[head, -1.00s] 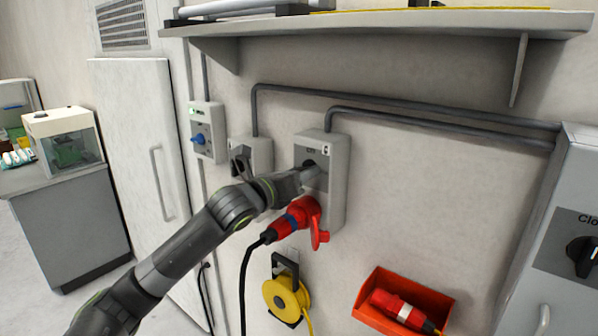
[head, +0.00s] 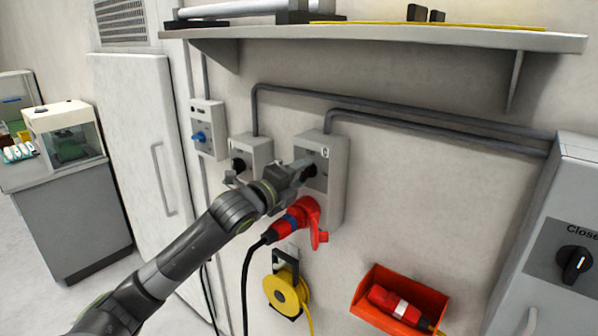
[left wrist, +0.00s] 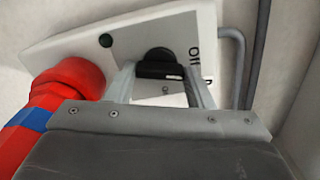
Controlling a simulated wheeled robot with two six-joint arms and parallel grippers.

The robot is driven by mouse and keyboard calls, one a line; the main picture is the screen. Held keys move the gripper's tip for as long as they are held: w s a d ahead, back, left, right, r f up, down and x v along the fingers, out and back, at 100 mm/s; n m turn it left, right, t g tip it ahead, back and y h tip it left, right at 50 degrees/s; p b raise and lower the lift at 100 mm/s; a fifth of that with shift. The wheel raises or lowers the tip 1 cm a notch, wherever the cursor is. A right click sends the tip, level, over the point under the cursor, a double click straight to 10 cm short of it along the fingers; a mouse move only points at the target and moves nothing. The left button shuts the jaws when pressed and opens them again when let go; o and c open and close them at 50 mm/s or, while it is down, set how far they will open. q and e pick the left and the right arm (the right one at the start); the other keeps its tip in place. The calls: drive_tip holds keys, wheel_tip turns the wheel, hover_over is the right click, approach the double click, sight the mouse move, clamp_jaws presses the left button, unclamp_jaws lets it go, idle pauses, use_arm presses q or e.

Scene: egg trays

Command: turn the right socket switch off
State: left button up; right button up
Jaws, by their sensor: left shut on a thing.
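The right socket box (head: 338,184) is a light grey box on the wall with a dark switch panel. Its black rotary switch (left wrist: 160,64) shows between my fingers in the left wrist view. My left gripper (head: 304,171) is at this switch, its fingers (left wrist: 161,84) on either side of the knob and shut on it. In the head view the fingers partly cover the knob. Part of a printed label shows beside the knob in the wrist view. A red plug (head: 296,217) with a blue ring sits in the socket below the switch; it also shows in the wrist view (left wrist: 62,88). My right gripper is out of view.
A second socket box (head: 262,150) and a box with a blue switch (head: 207,120) are to the left. A yellow cable reel (head: 284,296) and a red bin (head: 366,284) hang below. A shelf (head: 400,35) is above. A grey cabinet (head: 560,215) stands at right.

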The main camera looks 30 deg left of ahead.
use_arm(q)
drive_tip(key=shift+n+p, duration=0.6)
drive_tip(key=shift+n, duration=1.3)
drive_tip(key=o, duration=1)
